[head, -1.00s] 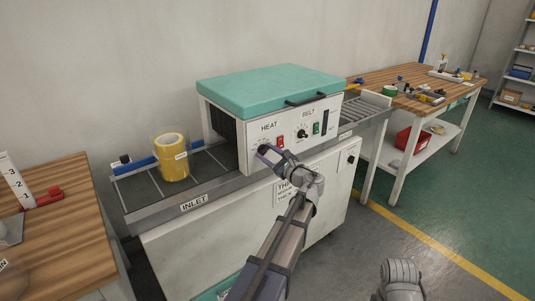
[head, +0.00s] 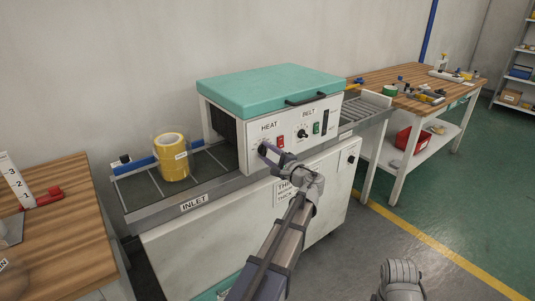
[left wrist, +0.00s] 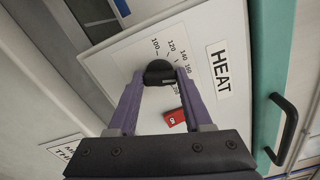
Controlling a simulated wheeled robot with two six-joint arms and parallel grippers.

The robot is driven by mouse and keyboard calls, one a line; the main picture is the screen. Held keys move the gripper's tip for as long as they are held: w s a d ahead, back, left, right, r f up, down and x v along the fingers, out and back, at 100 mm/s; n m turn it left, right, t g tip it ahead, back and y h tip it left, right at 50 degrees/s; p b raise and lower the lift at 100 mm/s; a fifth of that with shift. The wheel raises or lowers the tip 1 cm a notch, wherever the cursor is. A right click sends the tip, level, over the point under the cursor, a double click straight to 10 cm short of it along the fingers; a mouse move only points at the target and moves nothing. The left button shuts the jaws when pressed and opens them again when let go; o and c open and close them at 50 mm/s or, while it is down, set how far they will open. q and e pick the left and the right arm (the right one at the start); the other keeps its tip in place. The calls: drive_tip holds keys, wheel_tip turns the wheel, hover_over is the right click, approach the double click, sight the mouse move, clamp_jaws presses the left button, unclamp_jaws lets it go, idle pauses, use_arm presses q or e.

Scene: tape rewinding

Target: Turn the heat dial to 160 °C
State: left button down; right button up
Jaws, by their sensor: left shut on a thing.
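The heat dial (left wrist: 158,72) is a black round knob on the white panel of the turquoise-lidded machine. A printed scale around it, with 100, 120, 140 and higher marks, shows in the left wrist view. My left gripper (left wrist: 161,78) is shut on the dial, with one purple finger on each side. The dial's pointer cannot be made out. In the head view my left gripper (head: 266,151) is at the panel below the HEAT label (head: 269,126) and hides most of the dial.
A red switch (head: 281,141) is just right of the dial. A yellow tape roll (head: 170,157) stands on the inlet conveyor (head: 205,164). Wooden tables stand on both sides.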

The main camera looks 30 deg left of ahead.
use_arm(q)
drive_tip(key=shift+n, duration=0.3)
idle(0.4)
drive_tip(key=shift+c, duration=1.6)
unclamp_jaws()
drive_tip(key=v, duration=0.7)
drive_tip(key=shift+s+d, duration=0.15)
drive_tip(key=shift+d, duration=0.2)
drive_tip(key=shift+x, duration=3.95)
